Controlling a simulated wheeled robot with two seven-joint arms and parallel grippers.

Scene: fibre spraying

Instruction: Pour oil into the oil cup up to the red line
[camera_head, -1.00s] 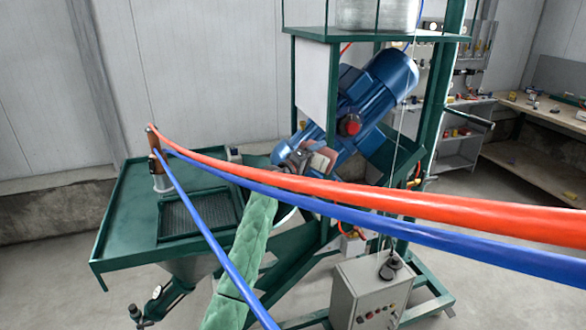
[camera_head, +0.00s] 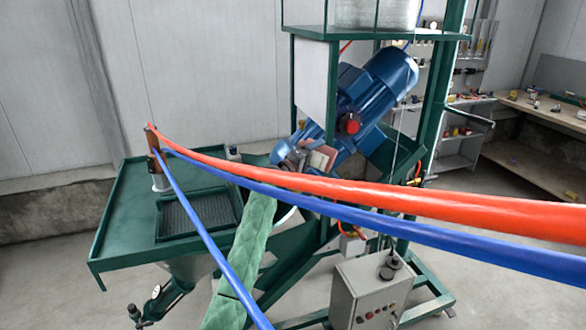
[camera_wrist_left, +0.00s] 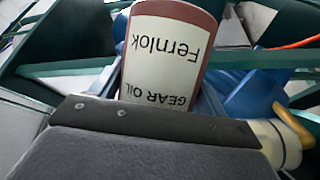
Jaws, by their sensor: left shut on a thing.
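My left gripper (camera_head: 298,158), at the end of the green-sleeved arm, is in front of the blue motor's lower end in the head view. It is shut on a brown-red oil bottle (camera_head: 321,158) with a pale label. In the left wrist view the oil bottle (camera_wrist_left: 170,50) fills the upper middle, its "GEAR OIL Fernlok" label upside down. The bottle's mouth is out of sight. I cannot make out the oil cup or its red line in either view. My right gripper is not in view.
The blue motor (camera_head: 372,97) stands tilted on a green frame (camera_head: 432,140). Red (camera_head: 440,204) and blue (camera_head: 450,240) hoses cross the view. A green table (camera_head: 130,215) with a grating is at left. A grey control box (camera_head: 375,290) stands low in front.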

